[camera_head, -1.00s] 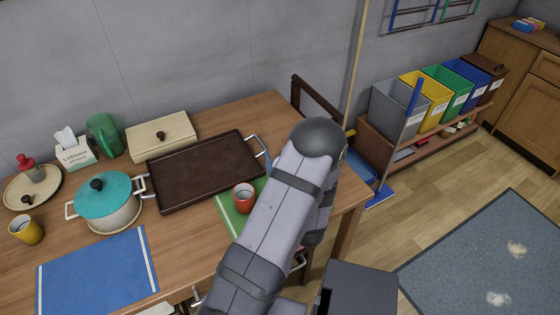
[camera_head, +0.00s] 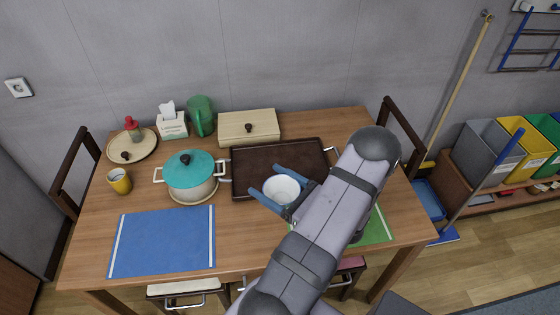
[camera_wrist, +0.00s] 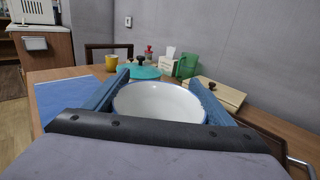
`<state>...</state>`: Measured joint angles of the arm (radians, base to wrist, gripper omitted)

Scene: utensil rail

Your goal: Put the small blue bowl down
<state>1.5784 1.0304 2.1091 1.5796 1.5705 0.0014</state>
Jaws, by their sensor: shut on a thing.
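The small bowl (camera_head: 281,191) is white inside with a thin blue rim. My gripper (camera_head: 276,182) is shut on it, with one blue finger on each side. In the head view the bowl appears over the front part of the brown tray (camera_head: 244,184); I cannot tell how high above it. In the wrist view the bowl (camera_wrist: 160,101) is upright and looks empty, between the two blue fingers (camera_wrist: 158,88). My arm hides the tray's right front part and much of the green mat (camera_head: 376,229).
The blue mat (camera_head: 162,241) lies clear at the front left of the table. A teal-lidded pot (camera_head: 190,173) stands left of the tray. A wooden box (camera_head: 248,127), green jug (camera_head: 201,115), tissue box (camera_head: 172,125) and yellow cup (camera_head: 119,181) stand around. Chairs border the table.

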